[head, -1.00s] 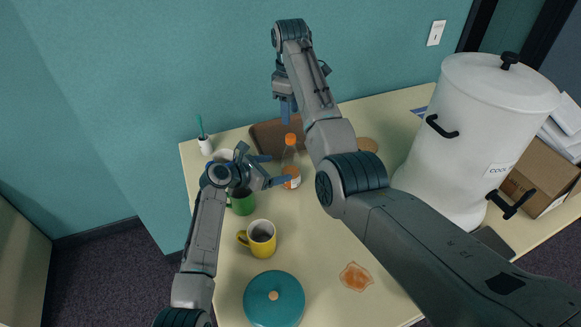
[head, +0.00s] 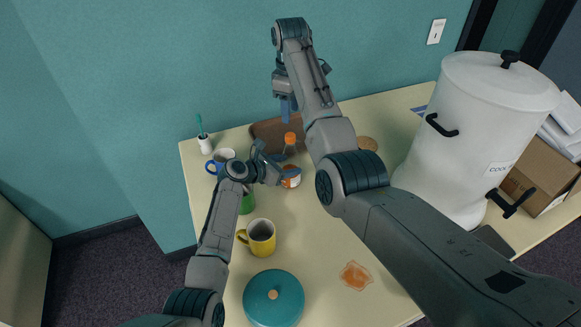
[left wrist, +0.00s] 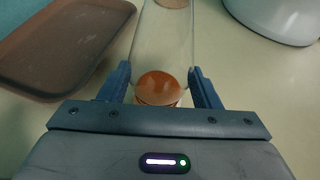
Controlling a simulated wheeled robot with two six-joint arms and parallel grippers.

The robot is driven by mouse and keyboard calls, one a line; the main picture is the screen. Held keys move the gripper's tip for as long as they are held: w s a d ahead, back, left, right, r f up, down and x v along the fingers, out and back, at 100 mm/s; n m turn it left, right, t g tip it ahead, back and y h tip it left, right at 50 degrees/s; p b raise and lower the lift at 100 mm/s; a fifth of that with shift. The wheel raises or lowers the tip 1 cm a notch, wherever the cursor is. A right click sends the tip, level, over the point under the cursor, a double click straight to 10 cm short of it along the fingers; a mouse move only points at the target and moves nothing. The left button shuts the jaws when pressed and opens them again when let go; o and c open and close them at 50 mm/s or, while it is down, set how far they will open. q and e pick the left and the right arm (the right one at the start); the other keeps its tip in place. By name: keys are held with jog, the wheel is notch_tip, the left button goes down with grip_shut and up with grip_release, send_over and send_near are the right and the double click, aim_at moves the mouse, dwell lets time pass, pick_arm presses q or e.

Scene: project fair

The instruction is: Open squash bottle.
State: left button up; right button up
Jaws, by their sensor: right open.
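The squash bottle (head: 291,183) stands upright on the table, clear, with an orange cap (head: 290,138) and orange liquid low inside. My left gripper (head: 277,161) reaches it from the left, its fingers apart. In the left wrist view the clear bottle (left wrist: 163,45) stands between the two fingers (left wrist: 162,88), with the orange liquid showing; I cannot tell whether the fingers touch it. In the head view the left fingers partly hide the bottle's middle. My right gripper (head: 287,108) hangs open and empty above and behind the bottle.
A brown tray (head: 265,130) lies behind the bottle. A blue-handled mug (head: 222,156), green mug (head: 248,201) and yellow mug (head: 261,238) stand left and in front. A teal-lidded pot (head: 273,297) is nearer. A white cooler (head: 475,140) stands at right. A coaster (head: 367,144) lies beyond.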

aim_at(290, 135)
pick_arm(q)
grip_shut()
pick_arm(e)
jog(key=m, duration=0.4)
jog(key=shift+m, duration=0.4)
jog(key=m, duration=0.3)
jog(key=shift+m, duration=0.3)
jog(key=m, duration=1)
jog(key=shift+m, duration=0.4)
jog(key=m, duration=2.1)
jog(key=shift+f, duration=0.35)
notch_tip(290, 135, down, 7)
jog(key=shift+f, duration=0.15)
